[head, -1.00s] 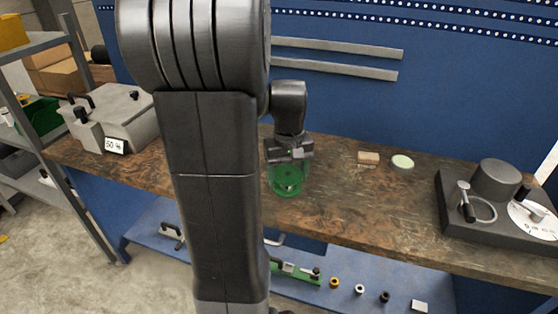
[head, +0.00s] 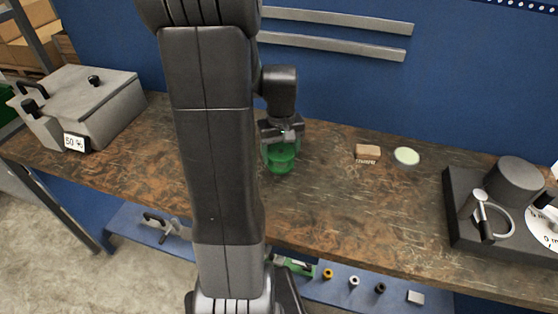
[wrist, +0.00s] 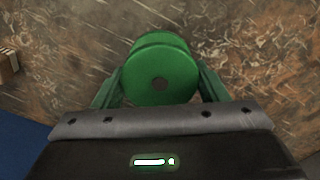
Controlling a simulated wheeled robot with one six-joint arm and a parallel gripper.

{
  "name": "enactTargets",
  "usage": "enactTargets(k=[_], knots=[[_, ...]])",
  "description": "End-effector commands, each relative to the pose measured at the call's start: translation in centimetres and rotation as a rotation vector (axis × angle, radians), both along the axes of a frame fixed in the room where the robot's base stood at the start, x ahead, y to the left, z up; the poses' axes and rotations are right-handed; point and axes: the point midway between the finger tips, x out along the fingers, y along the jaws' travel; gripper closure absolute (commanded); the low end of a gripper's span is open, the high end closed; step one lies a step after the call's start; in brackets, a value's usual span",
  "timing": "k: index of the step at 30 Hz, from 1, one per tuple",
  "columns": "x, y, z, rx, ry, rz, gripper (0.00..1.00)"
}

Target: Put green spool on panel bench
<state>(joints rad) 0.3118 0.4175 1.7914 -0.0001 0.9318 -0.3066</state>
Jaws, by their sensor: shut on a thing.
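The green spool (head: 281,158) is in my gripper (head: 281,142), over the brown worn bench top (head: 330,205) in the head view. In the wrist view the spool (wrist: 160,70) sits between the two green fingers (wrist: 160,88), its round end with a dark centre hole facing the camera. My gripper is shut on it. The spool is at or just above the bench surface; I cannot tell whether it touches. My arm hides part of the bench to the left of the spool.
A wooden block (head: 368,151) and a pale round disc (head: 406,156) lie right of the spool. A dark device with a dial (head: 490,210) stands at the right, a grey lidded box (head: 85,105) at the left. A lower blue shelf (head: 340,280) holds small parts. Bench around the spool is clear.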

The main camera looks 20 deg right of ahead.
Motion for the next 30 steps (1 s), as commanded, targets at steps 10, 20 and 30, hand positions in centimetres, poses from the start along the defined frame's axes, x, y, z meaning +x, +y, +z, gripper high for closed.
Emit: enactTargets(k=[10, 20, 30], knots=[[0.0, 0.0, -3.8, 0.0, 0.001, 0.0, 0.57], [0.0, 0.0, -4.1, 0.0, 0.0, 0.0, 0.57], [0.0, 0.0, -4.0, 0.0, 0.001, 0.0, 0.12]])
